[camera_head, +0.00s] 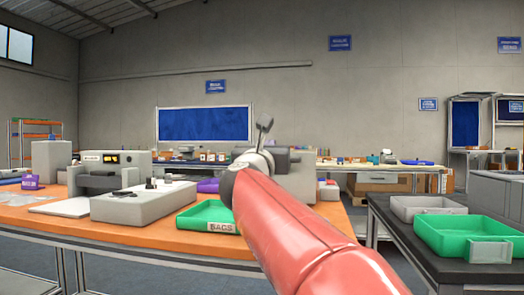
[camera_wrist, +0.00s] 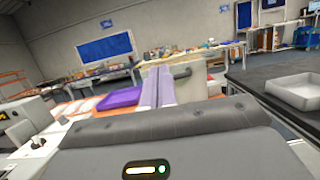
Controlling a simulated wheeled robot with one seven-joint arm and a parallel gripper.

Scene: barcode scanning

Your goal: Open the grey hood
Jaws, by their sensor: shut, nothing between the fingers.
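A grey box-like unit (camera_head: 300,175), which looks like the hood, stands on the orange table behind my arm. My arm covers much of it in the head view. My gripper (camera_head: 266,123) points up and away near the unit's upper left. Its fingers (camera_wrist: 158,72) are together and hold nothing. I cannot tell whether they touch the unit.
A green tray (camera_head: 208,216) marked BAGS, a grey box (camera_head: 143,203) and a grey machine with a display (camera_head: 100,160) stand left on the orange table. A purple item (camera_wrist: 120,97) lies beside my fingers. A dark table (camera_head: 400,232) at right holds a grey tray and a green tray (camera_head: 462,236).

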